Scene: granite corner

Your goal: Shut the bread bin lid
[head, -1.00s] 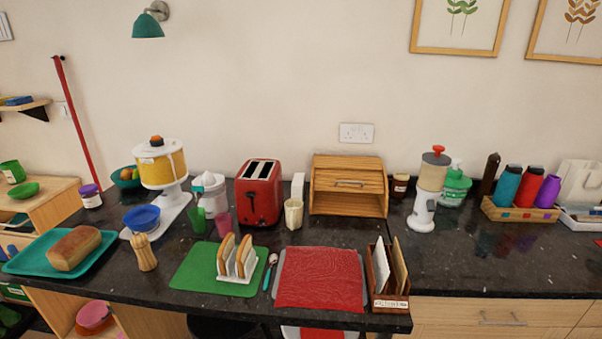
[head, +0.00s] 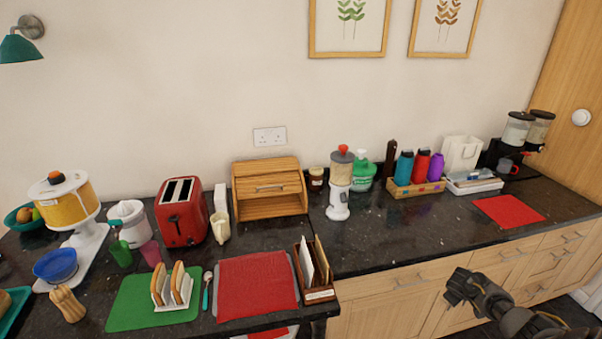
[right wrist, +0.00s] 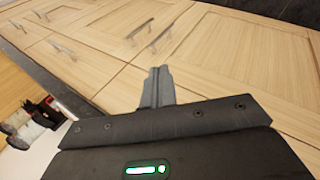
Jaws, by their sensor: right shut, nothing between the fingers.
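The wooden bread bin (head: 270,205) stands at the back of the dark counter, against the wall, in the head view. Its slatted lid (head: 266,174) with a metal handle is partway up, leaving a gap along the lower front. My right gripper (head: 452,289) is at the lower right of the head view, in front of the cabinet fronts and well away from the bin. In the right wrist view its fingers (right wrist: 157,86) are together and empty, with cabinet doors behind them. My left gripper is not in view.
A red toaster (head: 182,212) and cream jug (head: 220,227) stand left of the bin; a jar (head: 316,179) and white grinder (head: 339,185) stand right. A red mat on a board (head: 256,284) and a letter rack (head: 315,275) lie nearer the front edge. Counter directly before the bin is mostly clear.

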